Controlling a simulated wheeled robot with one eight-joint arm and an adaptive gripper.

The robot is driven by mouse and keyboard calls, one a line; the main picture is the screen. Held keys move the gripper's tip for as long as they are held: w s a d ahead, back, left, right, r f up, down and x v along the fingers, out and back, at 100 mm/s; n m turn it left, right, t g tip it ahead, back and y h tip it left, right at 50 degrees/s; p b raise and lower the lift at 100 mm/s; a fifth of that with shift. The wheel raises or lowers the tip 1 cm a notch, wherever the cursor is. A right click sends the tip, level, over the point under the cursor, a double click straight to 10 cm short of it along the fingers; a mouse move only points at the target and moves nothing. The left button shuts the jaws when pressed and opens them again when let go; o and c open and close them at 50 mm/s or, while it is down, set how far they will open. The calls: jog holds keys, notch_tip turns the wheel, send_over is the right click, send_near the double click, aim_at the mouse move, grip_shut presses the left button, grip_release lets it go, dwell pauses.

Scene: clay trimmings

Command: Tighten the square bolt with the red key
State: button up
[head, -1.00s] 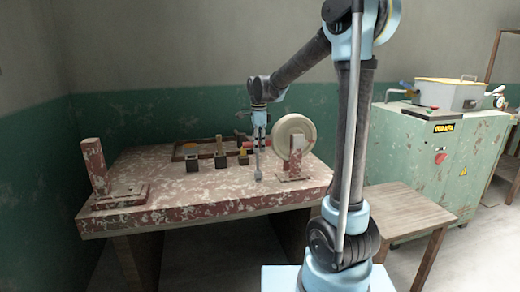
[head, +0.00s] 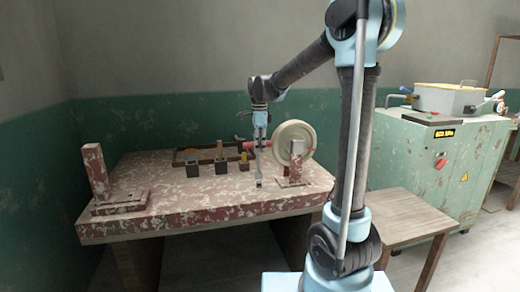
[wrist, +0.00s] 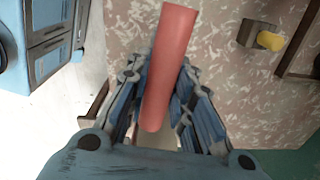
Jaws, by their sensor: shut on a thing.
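My gripper (head: 259,141) is above the bench, left of the pale wheel, with its fingers pointing down. In the wrist view it is shut on the red key (wrist: 166,70), whose red round handle lies lengthwise between the two fingers. In the head view a red piece of the handle (head: 247,145) shows beside the fingers. A thin grey piece hangs below the gripper close to the bench top; I cannot tell whether it is part of the key. I cannot make out the square bolt in either view.
The worn red bench (head: 170,214) carries a post on a base plate (head: 97,170) at left, small dark blocks (head: 193,169), a wooden tray behind them, and the pale wheel (head: 293,143) on a stand. The bench front middle is clear. A wooden stool (head: 405,213) and green cabinet (head: 445,160) stand right.

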jog(key=shift+r, duration=5.7)
